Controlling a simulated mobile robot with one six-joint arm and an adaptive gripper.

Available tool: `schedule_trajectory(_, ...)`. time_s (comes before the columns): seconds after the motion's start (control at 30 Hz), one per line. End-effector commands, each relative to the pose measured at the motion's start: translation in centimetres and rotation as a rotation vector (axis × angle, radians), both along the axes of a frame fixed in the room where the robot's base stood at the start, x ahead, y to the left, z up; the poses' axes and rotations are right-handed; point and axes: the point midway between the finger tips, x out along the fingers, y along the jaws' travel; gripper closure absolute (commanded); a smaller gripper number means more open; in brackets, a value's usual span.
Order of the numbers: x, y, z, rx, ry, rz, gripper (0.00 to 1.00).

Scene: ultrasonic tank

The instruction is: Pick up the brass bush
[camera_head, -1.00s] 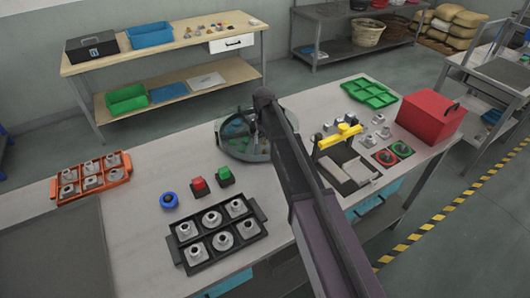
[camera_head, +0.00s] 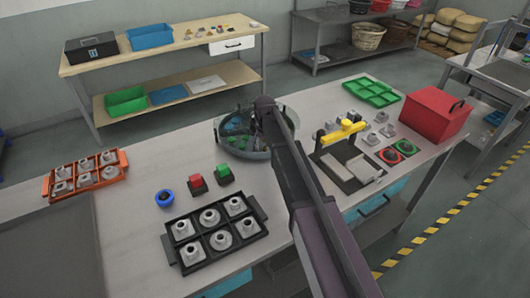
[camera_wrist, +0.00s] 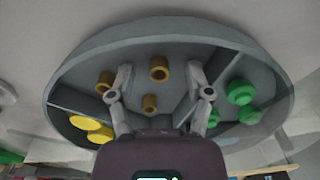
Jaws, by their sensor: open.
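Three brass bushes lie in the middle compartment of a round grey tank (camera_head: 262,155). In the wrist view, one bush (camera_wrist: 159,68) shows between the fingertips, one (camera_wrist: 105,80) is beside the left finger, and one (camera_wrist: 150,104) is closer to the palm. My gripper (camera_wrist: 161,72) is open and empty, its two fingers spread over the tank. I cannot tell its height above the bushes. In the head view my arm covers part of the tank, and the bushes cannot be made out there.
Dividers (camera_wrist: 70,95) split the tank. Yellow pieces (camera_wrist: 92,128) lie in the left compartment, green ones (camera_wrist: 240,93) in the right. On the bench stand a black tray (camera_head: 212,231), red and green buttons (camera_head: 196,184), a yellow-topped fixture (camera_head: 342,131) and a red box (camera_head: 435,115).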

Motion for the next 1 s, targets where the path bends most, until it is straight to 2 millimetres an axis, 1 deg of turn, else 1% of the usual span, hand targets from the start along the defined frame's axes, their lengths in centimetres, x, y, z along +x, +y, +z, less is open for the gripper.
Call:
schedule_trajectory(0.6, 0.03, -0.08, -0.06, 0.0, 0.0, -0.001, 0.35)
schedule_trajectory(0.67, 0.03, -0.09, -0.06, 0.0, 0.0, -0.001, 0.52)
schedule_trajectory(0.7, 0.03, -0.09, -0.06, 0.0, 0.0, -0.001, 0.64)
schedule_trajectory(0.77, 0.03, -0.09, -0.06, 0.0, 0.0, -0.001, 0.82)
schedule_trajectory(0.8, 0.03, -0.09, -0.06, 0.0, 0.0, -0.001, 0.94)
schedule_trajectory(0.83, 0.03, -0.09, -0.06, 0.0, 0.0, -0.001, 1.0)
schedule_trajectory(1.0, 0.03, -0.11, -0.06, 0.0, 0.0, -0.001, 1.0)
